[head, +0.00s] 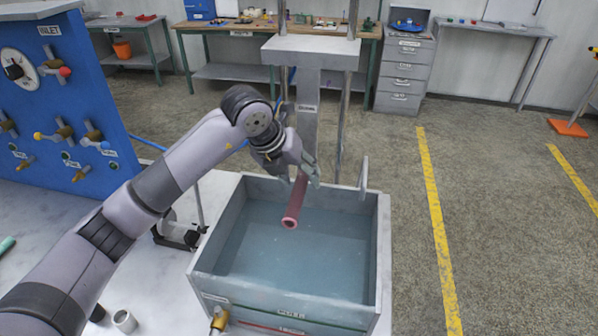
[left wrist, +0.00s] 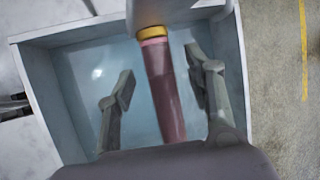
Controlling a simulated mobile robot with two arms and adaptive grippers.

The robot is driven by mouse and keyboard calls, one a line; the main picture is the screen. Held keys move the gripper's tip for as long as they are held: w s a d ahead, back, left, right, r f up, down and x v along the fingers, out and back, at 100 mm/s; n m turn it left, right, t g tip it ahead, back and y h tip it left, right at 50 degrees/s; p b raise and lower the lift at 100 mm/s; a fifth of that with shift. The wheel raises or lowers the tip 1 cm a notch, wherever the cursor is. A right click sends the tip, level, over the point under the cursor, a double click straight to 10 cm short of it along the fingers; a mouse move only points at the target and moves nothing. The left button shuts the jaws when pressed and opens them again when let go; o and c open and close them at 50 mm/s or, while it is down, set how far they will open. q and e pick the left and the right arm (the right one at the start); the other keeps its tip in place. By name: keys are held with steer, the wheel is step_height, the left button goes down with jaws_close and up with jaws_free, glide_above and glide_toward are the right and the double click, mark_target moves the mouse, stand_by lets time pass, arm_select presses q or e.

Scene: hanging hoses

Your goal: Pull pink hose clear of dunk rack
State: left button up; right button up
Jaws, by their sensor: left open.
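The pink hose (head: 295,203) hangs over the water tank, its open lower end tilted toward me in the head view. In the left wrist view the pink hose (left wrist: 162,85) hangs below a yellow band (left wrist: 152,33) on the grey rack part above. My left gripper (head: 308,172) is at the hose's upper part. In the left wrist view my left gripper (left wrist: 160,88) is open, one finger on each side of the hose, with gaps showing. The dunk rack (head: 308,95) stands behind, its lower part partly hidden by my arm. My right gripper is out of view.
The grey tank (head: 384,240) holds water under the hose. A blue valve panel (head: 70,90) stands at the left. Workbenches and a drawer cabinet (head: 404,72) line the back wall.

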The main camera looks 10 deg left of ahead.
arm_select(q)
steer(key=shift+w+d+f, duration=0.1)
steer(key=shift+f, duration=0.2)
steer(key=shift+c, duration=0.4)
jaws_close()
